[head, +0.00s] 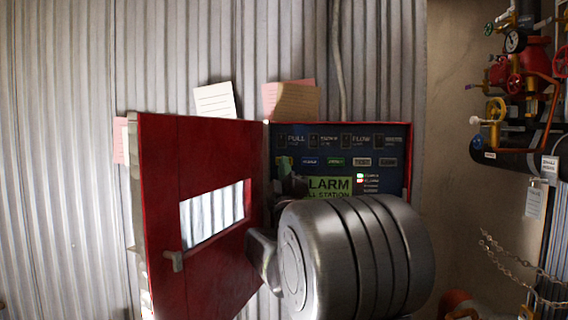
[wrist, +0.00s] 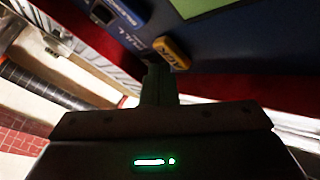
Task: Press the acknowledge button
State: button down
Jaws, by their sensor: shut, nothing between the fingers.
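The red alarm cabinet stands open, and its dark blue panel (head: 330,140) carries a row of small switches and a row of coloured buttons. In the wrist view a yellow button (wrist: 173,52) lettered like "ACK" sits on the blue panel (wrist: 225,45). My gripper (wrist: 158,72) is shut and empty, its tips just below the yellow button in the picture. I cannot tell whether they touch it. In the head view my gripper (head: 290,184) is in front of the panel's lower left, and my arm hides much of the panel's lower part.
The red cabinet door (head: 205,262) hangs open at the left, close beside my arm. A blue button (wrist: 127,13) lies near the yellow one. A green alarm label (head: 330,186) is on the panel. Pipes and valves (head: 525,85) fill the right, with a chain (head: 520,270) below.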

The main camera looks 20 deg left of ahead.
jog(key=shift+w+a, duration=0.15)
jog(key=shift+w, duration=0.35)
dwell(0.4)
dwell(0.3)
jog(key=shift+s+d+b, duration=0.25)
jog(key=shift+s+b, duration=0.55)
jog(key=shift+s, duration=0.1)
jog(key=s+b, duration=0.1)
jog(key=s, duration=0.1)
jog(key=s+d+b, duration=0.1)
jog(key=s, duration=0.2)
jog(key=shift+d, duration=0.15)
jog(key=shift+w, duration=0.2)
